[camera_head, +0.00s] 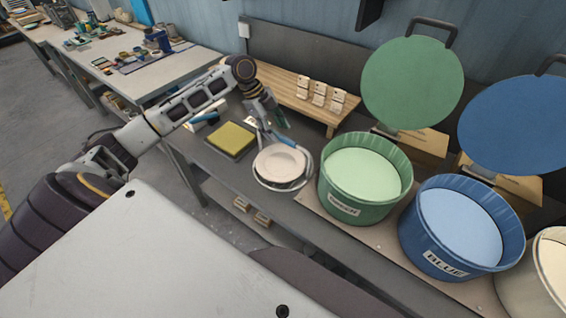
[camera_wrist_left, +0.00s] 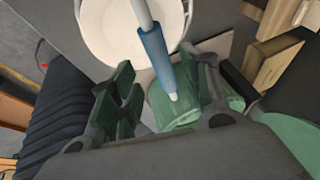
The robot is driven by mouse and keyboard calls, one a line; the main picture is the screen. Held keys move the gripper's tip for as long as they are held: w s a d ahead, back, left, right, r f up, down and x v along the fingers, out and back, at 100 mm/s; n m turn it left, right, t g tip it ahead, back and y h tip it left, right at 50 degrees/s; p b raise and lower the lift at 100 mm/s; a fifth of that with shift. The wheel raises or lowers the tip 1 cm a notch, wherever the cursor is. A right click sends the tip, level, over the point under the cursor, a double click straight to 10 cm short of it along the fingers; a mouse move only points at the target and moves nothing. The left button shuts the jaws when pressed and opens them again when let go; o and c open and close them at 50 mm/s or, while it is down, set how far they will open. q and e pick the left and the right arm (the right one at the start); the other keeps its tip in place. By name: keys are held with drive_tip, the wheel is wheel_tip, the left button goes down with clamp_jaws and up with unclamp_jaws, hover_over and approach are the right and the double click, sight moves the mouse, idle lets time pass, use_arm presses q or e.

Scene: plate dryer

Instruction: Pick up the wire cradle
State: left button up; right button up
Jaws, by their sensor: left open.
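The wire cradle (camera_head: 309,166) is a thin metal loop around a round cream plate (camera_head: 279,161) on the dark bench. In the left wrist view, its blue grip (camera_wrist_left: 156,54) with a pale tip rises toward the camera, and part of the plate (camera_wrist_left: 120,30) shows behind it. My left gripper (camera_head: 272,122) is just above and behind the plate. Its green fingers are open, one on each side of the blue grip, with gaps visible in the left wrist view. The gripper partly hides the cradle's handle in the head view. My right gripper is not in view.
A green tub (camera_head: 365,208) stands close right of the cradle, with a blue tub (camera_head: 450,262) beyond. A yellow-topped pad (camera_head: 231,139) lies to the left. A wooden rack (camera_head: 290,92) with small tags stands behind. Raised green (camera_head: 412,83) and blue lids (camera_head: 515,125) stand behind the tubs.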

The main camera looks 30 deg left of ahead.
sight(280, 135)
use_arm(q)
drive_tip(key=shift+p+x, duration=0.55)
drive_tip(key=shift+x, duration=1.95)
drive_tip(key=shift+w+a, duration=0.1)
drive_tip(key=shift+a, duration=0.05)
clamp_jaws()
